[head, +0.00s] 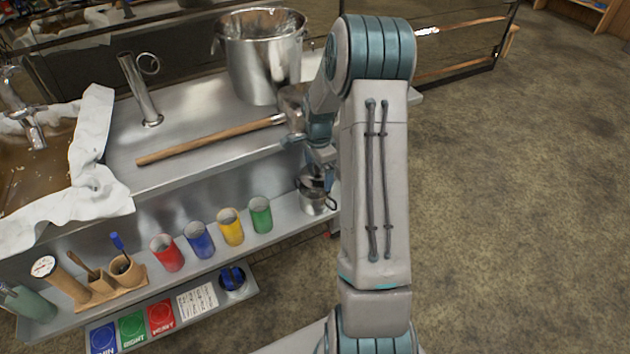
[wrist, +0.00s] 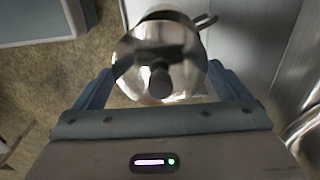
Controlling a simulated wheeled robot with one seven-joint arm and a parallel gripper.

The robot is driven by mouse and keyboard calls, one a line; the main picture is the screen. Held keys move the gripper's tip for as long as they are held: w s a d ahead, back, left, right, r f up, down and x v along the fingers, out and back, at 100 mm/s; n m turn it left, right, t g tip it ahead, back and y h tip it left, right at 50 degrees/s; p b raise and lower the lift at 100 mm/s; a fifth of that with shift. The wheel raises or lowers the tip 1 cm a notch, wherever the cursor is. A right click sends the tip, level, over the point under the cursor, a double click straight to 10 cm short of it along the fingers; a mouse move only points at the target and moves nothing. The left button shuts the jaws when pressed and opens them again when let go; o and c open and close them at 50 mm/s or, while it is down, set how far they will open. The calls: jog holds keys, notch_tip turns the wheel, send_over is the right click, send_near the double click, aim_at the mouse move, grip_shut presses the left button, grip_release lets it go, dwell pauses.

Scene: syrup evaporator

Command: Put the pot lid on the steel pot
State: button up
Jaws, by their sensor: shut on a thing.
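The pot lid (wrist: 188,72) is a shiny round steel disc with a dark knob. My gripper (wrist: 163,88) is shut on it, with a finger at each side of its rim. The small steel pot (head: 313,204) stands on the lower shelf, with its handle to the right. In the wrist view the pot (wrist: 165,14) shows just beyond the lid, which covers part of it. In the head view my gripper (head: 318,165) is just above the pot, partly hidden by my arm. I cannot tell whether lid and pot touch.
A large steel bucket (head: 260,55) and a wooden-handled tool (head: 205,142) are on the upper counter (head: 185,112). Red (head: 166,253), blue (head: 199,240), yellow (head: 230,227) and green (head: 260,215) cups stand left of the pot on the shelf. Open floor lies right.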

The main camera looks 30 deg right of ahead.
aim_at(315, 174)
jog(key=shift+w+a+f, duration=0.3)
jog(key=shift+w+f, duration=0.1)
jog(key=shift+f+b, duration=0.45)
jog(key=shift+f, duration=1.4)
jog(key=shift+f, duration=0.1)
jog(key=shift+f, duration=0.25)
jog(key=o, duration=0.6)
